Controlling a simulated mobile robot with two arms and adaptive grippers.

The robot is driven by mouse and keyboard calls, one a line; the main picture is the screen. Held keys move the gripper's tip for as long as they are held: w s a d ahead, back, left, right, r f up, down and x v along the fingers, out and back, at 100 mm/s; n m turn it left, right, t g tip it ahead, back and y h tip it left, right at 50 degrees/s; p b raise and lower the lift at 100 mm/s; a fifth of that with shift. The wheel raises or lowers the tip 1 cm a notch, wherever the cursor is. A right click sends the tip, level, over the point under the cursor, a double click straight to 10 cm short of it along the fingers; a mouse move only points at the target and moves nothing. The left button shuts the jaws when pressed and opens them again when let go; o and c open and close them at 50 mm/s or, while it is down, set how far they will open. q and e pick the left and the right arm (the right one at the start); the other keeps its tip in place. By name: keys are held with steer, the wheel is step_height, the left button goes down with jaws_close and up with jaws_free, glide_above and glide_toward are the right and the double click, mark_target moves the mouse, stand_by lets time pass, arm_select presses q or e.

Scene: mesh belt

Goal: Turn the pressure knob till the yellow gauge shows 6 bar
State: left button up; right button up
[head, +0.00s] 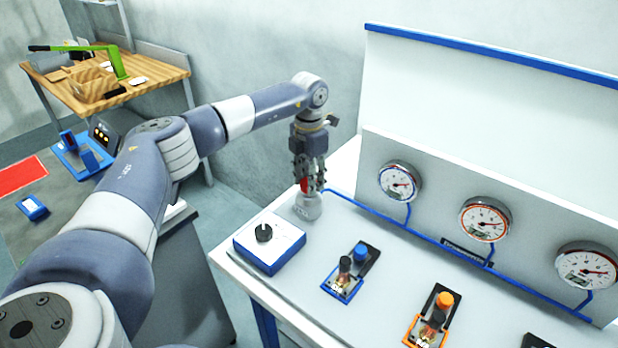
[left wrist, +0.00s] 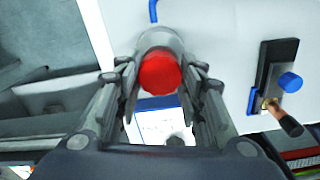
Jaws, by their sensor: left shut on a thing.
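My left gripper (head: 309,178) points down over a red knob (head: 304,186) on a grey round regulator body (head: 306,207) at the bench's back left corner. In the left wrist view the red knob (left wrist: 160,70) lies between the two fingers, which are shut on it. Three round gauges stand on the back panel: a blue-ringed one (head: 400,182), an orange-red-ringed one (head: 485,218) and a pale-rimmed one (head: 587,267). No rim looks clearly yellow. Their needles show, but the scales are too small to read. My right gripper is not in view.
A white and blue box with a black knob (head: 264,232) stands at the bench's left front. A blue-knobbed valve unit (head: 351,270) and an orange-knobbed one (head: 434,315) stand right of it. A blue tube (head: 410,228) runs along the bench to the gauges.

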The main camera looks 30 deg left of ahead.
arm_select(q)
steer(key=n, duration=0.7)
steer(key=shift+n, duration=0.3)
steer(key=n+p, duration=0.1)
steer(key=n, duration=0.2)
steer(key=shift+n, duration=2.3)
steer(key=o, duration=1.1)
